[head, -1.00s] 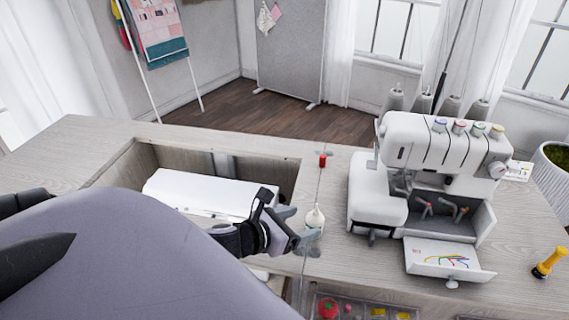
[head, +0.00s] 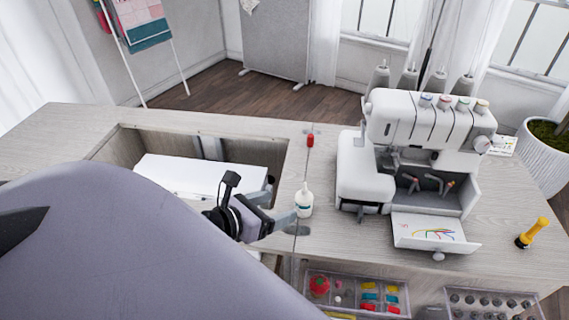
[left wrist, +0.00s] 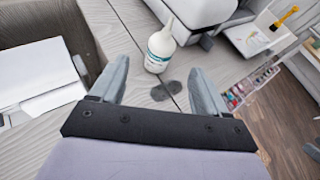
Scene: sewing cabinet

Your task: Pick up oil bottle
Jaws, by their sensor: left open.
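The oil bottle (head: 304,203) is small and white with a pointed nozzle and a teal label. It stands upright on the wooden cabinet top, left of the white overlock machine. It also shows in the left wrist view (left wrist: 159,50), just beyond and between the fingertips. My left gripper (head: 287,222) is open and empty, with its fingers pointing right toward the bottle's lower part. In the left wrist view the two grey fingers (left wrist: 160,72) are spread wide, with bare wood and a dark oval hinge plate between them. My right gripper is not in view.
The overlock machine (head: 424,122) stands right of the bottle, its lower drawer (head: 436,232) pulled out. A recess (head: 122,150) with a white machine (head: 190,177) lies left. A red spool (head: 310,141) stands behind the bottle. An open notions drawer (head: 357,293) is below the front edge.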

